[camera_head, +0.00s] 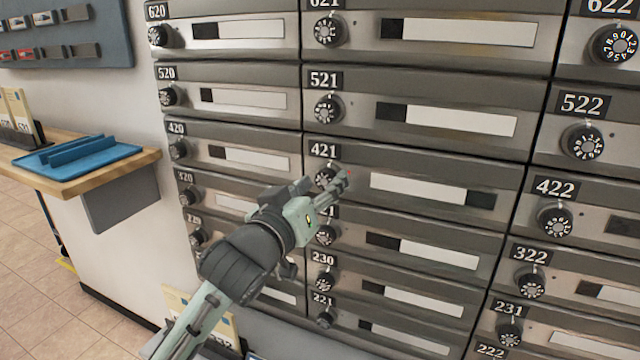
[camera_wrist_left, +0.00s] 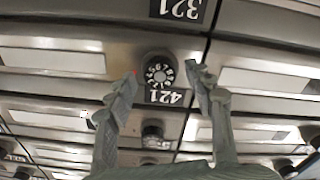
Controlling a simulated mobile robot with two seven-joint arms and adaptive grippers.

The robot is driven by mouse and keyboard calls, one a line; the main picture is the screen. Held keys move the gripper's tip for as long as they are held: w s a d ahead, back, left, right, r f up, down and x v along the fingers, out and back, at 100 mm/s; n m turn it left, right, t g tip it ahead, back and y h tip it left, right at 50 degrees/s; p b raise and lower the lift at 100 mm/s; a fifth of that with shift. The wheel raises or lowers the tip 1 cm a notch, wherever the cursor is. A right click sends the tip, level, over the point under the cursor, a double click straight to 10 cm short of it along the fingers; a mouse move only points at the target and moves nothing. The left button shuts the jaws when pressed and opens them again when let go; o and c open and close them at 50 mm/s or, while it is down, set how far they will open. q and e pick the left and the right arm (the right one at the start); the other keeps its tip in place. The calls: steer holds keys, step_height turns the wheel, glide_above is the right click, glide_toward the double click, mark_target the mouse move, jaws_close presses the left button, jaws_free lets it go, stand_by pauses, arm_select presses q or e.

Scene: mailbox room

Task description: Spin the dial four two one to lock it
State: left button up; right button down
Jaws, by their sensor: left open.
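The mailbox dial for box 421 (camera_head: 323,177) is a small round black knob with white numbers, below the 421 plate (camera_head: 323,149) in the head view. My left gripper (camera_head: 343,183) is in front of it and partly hides it. In the left wrist view the picture is upside down, and the dial (camera_wrist_left: 159,71) appears between the open fingertips of my left gripper (camera_wrist_left: 163,80), with visible gaps at both sides. The box 421 door (camera_head: 410,190) has a white strip with its dark part at the right end. My right gripper is not in view.
Rows of similar mailboxes surround box 421, with dial 521 (camera_head: 326,109) above and dial 422 (camera_head: 556,221) to the right. A wooden counter (camera_head: 110,175) with a blue tray (camera_head: 80,155) stands at the left. Tiled floor (camera_head: 40,290) is at the lower left.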

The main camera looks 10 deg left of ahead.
arm_select(q)
steer(key=c, duration=1.2)
steer(key=shift+o, duration=0.2)
steer(key=shift+m, duration=0.3)
